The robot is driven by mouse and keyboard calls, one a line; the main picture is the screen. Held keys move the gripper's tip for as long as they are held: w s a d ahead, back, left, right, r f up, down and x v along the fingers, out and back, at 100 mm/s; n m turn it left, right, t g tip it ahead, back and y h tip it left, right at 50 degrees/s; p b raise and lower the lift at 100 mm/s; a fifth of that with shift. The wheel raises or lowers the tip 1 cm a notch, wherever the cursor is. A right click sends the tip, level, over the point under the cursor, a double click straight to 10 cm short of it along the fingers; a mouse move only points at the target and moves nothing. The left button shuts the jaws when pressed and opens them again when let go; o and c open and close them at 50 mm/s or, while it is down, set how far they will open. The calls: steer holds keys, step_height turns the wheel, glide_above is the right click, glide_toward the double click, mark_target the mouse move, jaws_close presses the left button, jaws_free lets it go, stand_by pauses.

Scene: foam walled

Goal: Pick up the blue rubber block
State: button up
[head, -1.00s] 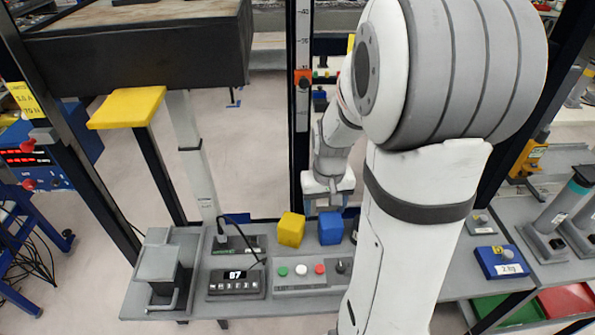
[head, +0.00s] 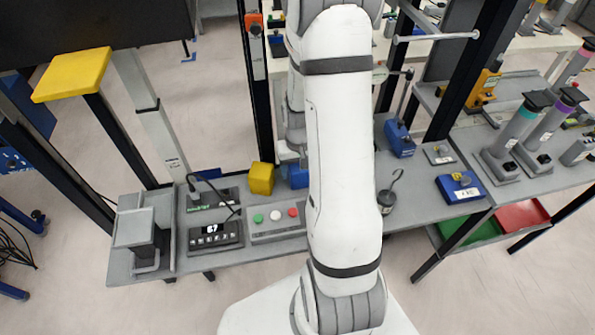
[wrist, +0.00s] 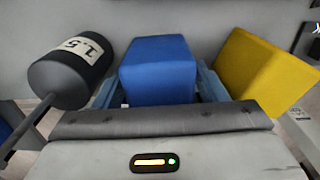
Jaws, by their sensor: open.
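The blue rubber block (head: 294,176) stands on the grey bench beside a yellow block (head: 262,178), partly hidden by my arm in the head view. In the wrist view the blue block (wrist: 158,70) is centred between the two fingers of my gripper (wrist: 158,88). The fingers are open, one on each side of the block. I cannot tell whether either finger touches it. In the head view my gripper is mostly hidden behind my arm.
The yellow block (wrist: 262,72) is close to the right finger, and a dark weight marked 1.5 (wrist: 70,72) is close to the left. A button panel (head: 277,221) and a display box (head: 214,237) stand in front and to the left. A black post (head: 258,100) rises behind.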

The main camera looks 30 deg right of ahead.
steer(key=c, duration=0.8)
steer(key=shift+c, duration=0.4)
